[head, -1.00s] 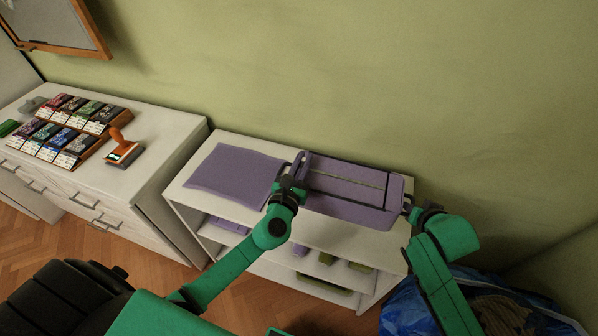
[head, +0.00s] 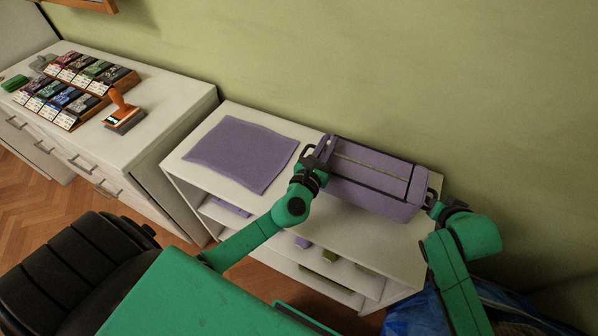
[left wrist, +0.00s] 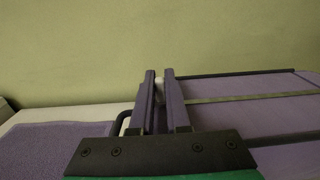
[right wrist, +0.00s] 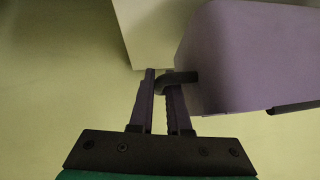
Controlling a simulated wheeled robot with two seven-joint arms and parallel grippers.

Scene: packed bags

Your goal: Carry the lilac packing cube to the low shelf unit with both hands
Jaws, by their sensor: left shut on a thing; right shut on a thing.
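The lilac packing cube (head: 368,192) is a box-like bag with dark piping and a zip along its top, over the right part of the low shelf unit (head: 212,150). I cannot tell whether it touches the shelf top. My left gripper (head: 318,158) is shut on the dark handle at the cube's left end. The left wrist view shows the fingers (left wrist: 160,88) close beside the cube (left wrist: 250,110). My right gripper (head: 432,197) is shut on the handle at the right end. That dark handle (right wrist: 180,78) sits between the fingers (right wrist: 161,85) in the right wrist view, with the cube (right wrist: 235,55) beside it.
A flat lilac mat (head: 240,155) lies on the shelf top left of the cube. A white drawer cabinet (head: 165,120) with a stamp (head: 122,110) and boxed packets stands left. A blue bag (head: 420,310) is on the floor at right. The wall is close behind.

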